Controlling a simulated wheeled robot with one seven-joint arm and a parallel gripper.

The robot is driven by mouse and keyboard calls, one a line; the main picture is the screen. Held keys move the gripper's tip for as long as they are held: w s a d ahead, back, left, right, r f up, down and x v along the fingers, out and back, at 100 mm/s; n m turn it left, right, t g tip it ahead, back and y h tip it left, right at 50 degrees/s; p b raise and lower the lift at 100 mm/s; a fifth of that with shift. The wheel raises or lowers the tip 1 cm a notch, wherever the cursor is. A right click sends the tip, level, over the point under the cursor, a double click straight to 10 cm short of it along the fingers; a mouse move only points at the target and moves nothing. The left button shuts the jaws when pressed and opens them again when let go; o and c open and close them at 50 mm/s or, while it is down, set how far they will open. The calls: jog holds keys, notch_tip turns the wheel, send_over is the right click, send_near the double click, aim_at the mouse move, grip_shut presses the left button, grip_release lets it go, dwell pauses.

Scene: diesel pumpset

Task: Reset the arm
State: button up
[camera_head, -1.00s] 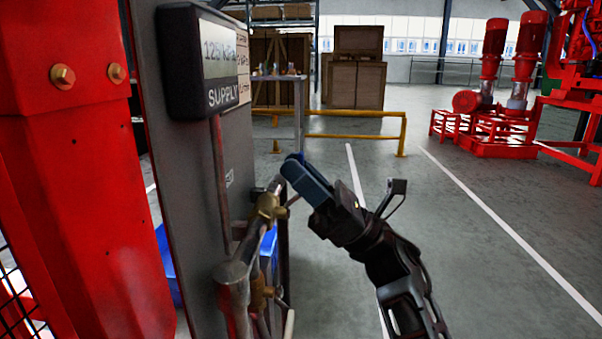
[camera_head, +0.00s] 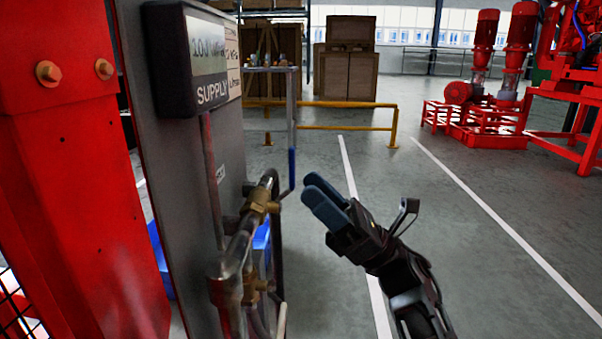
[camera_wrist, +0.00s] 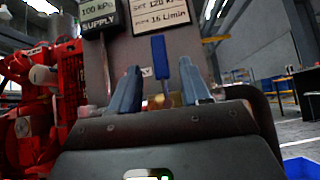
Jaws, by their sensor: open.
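My gripper (camera_head: 325,200) is open and empty in the head view, its two blue-grey fingers pointing up and left. It is to the right of the brass valve (camera_head: 262,203) on the pipework, with a visible gap. A blue lever handle (camera_head: 291,168) stands upright just left of the fingertips. In the wrist view, the fingers of my gripper (camera_wrist: 160,90) are spread apart, and the blue handle (camera_wrist: 159,60) shows upright between them, farther off. The supply gauge (camera_head: 196,60) hangs on the grey panel above; in the wrist view it reads about 100 kPa.
A red post (camera_head: 70,150) and the grey panel (camera_head: 235,170) stand at left. A yellow rail (camera_head: 350,127) and wooden crates (camera_head: 347,75) are behind. Red pumps (camera_head: 483,90) stand at the back right. The floor right of my arm is clear.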

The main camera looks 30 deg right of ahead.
jog(key=shift+v, duration=1.05)
